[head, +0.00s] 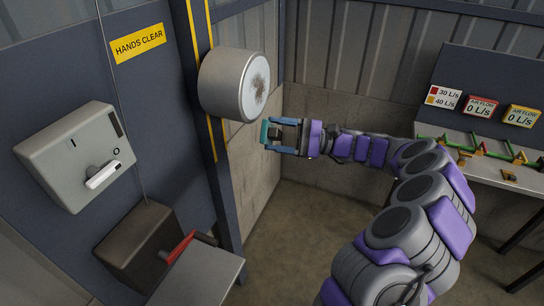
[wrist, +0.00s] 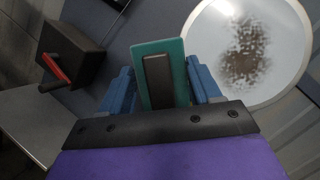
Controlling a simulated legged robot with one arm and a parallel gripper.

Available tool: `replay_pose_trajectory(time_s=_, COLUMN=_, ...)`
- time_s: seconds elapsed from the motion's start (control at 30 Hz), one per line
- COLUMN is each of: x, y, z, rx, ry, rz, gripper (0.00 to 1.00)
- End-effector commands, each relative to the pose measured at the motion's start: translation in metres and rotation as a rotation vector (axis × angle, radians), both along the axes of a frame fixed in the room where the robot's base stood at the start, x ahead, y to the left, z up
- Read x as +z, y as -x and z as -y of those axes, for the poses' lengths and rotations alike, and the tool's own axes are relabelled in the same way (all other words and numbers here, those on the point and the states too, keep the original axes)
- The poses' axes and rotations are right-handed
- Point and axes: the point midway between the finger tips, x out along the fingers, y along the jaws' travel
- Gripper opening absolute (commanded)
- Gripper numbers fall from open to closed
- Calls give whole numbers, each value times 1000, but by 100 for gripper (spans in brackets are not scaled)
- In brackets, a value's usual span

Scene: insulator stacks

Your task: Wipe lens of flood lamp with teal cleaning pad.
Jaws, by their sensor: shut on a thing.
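The flood lamp (head: 232,84) is a grey cylinder mounted on the dark blue post at upper middle of the head view. Its pale round lens (head: 256,86) faces right and carries a brown, speckled dirt patch. The lens (wrist: 285,50) fills the upper right of the wrist view, with the dirt patch near its middle. My gripper (head: 273,134) is shut on the teal cleaning pad (head: 264,132), holding it by its dark handle (wrist: 158,82). In the wrist view the pad (wrist: 175,48) stands between the blue fingers, left of the dirt patch. In the head view the pad is below the lens, apart from it.
A grey switch box (head: 72,152) with a white lever is on the left wall. Below it are a dark box (head: 137,245) with a red handle (head: 180,247) and a grey ledge (head: 200,275). A bench (head: 500,175) with gauges stands at right. The floor between is open.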

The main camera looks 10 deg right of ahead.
Motion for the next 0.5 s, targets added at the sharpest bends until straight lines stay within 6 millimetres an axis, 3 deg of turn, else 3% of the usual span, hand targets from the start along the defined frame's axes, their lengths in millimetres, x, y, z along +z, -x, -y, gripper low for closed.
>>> replay_pose_trajectory(time_s=0.2, x=43, y=5, z=22, rx=-96, ry=-50, rz=32, gripper=39)
replay_pose_trajectory(time_s=0.5, x=64, y=7, z=34, rx=-140, ry=-74, rz=44, gripper=39)
